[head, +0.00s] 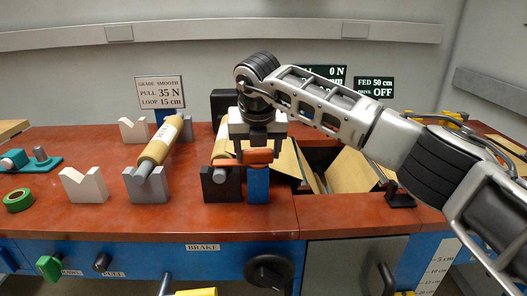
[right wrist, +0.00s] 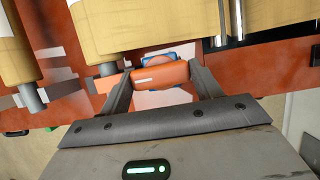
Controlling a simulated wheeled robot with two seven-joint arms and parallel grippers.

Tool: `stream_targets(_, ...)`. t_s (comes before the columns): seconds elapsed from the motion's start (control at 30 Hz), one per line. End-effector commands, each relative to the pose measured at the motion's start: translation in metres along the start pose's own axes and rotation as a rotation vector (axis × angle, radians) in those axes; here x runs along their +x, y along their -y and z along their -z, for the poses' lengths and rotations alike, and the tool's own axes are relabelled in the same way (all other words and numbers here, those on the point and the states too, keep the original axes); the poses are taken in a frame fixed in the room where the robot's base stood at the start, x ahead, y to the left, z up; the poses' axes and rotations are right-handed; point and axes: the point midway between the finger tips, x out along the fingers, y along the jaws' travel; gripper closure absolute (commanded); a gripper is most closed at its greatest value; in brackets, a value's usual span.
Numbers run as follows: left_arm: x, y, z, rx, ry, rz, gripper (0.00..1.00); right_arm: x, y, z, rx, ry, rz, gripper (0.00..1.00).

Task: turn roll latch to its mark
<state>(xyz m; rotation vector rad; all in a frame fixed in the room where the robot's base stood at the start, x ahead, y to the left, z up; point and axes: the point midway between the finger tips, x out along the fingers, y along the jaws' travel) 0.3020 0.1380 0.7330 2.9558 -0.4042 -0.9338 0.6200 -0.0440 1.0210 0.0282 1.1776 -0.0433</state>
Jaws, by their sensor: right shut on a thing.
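The roll latch is an orange bar (head: 259,157) on top of a blue post (head: 258,185), at the front end of a paper roll (head: 222,148) in the head view. My right gripper (head: 258,146) reaches it from above and is shut on the orange latch. In the right wrist view the latch (right wrist: 160,75), with a short white line on it, lies between the two fingertips (right wrist: 161,78). The blue post shows just behind it. The latch's mark cannot be made out clearly. My left gripper is not in view.
A second wrapped roll (head: 160,140) rests on grey V-blocks to the left. An empty white V-block (head: 84,185) and a green tape ring (head: 18,200) stand farther left. A black brake knob (head: 269,271) is on the front panel. An open bay with paper (head: 352,172) lies right.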

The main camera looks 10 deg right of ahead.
Motion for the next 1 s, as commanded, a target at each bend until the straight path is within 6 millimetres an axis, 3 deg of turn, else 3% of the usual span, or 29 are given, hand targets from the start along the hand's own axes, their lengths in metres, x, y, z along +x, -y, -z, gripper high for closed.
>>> stream_targets(0.57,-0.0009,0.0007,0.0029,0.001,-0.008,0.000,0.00,-0.0015,-0.0008,-0.0007,0.029,0.001,0.008,0.77)
stream_targets(0.6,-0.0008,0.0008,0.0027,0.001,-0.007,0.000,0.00,-0.0015,-0.0008,-0.0007,0.028,0.001,0.008,0.25)
stream_targets(0.63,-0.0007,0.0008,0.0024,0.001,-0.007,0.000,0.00,-0.0014,-0.0008,-0.0006,0.028,0.001,0.008,0.17)
stream_targets(1.0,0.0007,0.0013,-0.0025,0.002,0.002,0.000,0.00,-0.0044,-0.0007,-0.0005,0.025,0.001,0.008,0.15)
